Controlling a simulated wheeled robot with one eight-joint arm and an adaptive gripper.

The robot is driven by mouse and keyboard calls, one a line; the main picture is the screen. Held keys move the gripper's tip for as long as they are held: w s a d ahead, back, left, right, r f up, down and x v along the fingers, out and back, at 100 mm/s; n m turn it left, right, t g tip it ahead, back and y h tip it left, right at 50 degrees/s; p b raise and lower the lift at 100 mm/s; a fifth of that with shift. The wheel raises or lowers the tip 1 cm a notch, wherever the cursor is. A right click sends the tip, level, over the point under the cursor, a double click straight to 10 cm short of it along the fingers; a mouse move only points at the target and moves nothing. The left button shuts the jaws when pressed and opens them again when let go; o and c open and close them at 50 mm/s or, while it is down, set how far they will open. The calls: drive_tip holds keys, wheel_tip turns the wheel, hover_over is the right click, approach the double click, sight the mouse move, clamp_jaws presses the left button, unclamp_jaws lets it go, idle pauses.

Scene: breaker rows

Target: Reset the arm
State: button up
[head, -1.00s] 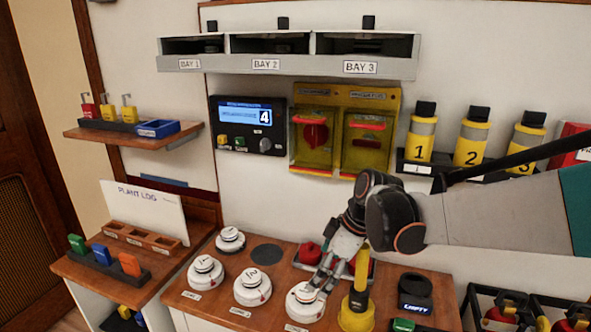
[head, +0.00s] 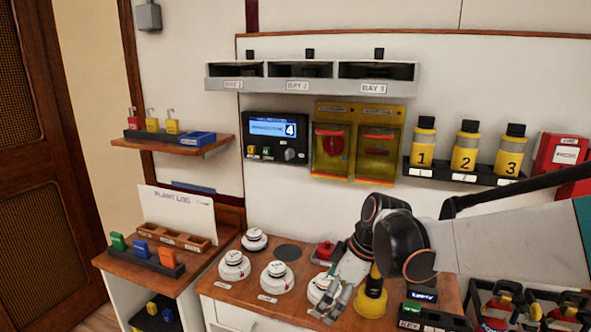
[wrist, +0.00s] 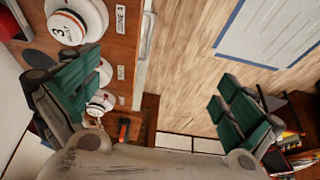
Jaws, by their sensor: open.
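My arm reaches in from the right in the head view. My gripper (head: 340,304) hangs over the front edge of the wooden counter, beside the rightmost white round detector (head: 318,289), which it partly covers. In the wrist view my gripper (wrist: 160,105) has its two green-padded fingers spread wide, with nothing between them. A white detector marked 3 (wrist: 72,25) lies beyond the left finger in that view. I cannot tell whether the finger touches anything.
More white detectors (head: 276,278) stand on the counter (head: 237,290). A yellow post (head: 371,300) stands close right of my gripper. Open floor (wrist: 190,60) lies beyond the counter edge.

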drive_tip(key=s+d+r+m+t+h, duration=0.2)
drive_tip(key=s+d+m, duration=0.4)
drive_tip(key=s, duration=0.3)
drive_tip(key=s+d+r+m+t+h, duration=0.2)
drive_tip(key=s+d+m, duration=0.4)
drive_tip(key=s, duration=0.3)
drive_tip(key=shift+s+d+r+m+t, duration=0.2)
drive_tip(key=shift+r+m+t, duration=0.25)
drive_tip(key=shift+m+t, duration=0.4)
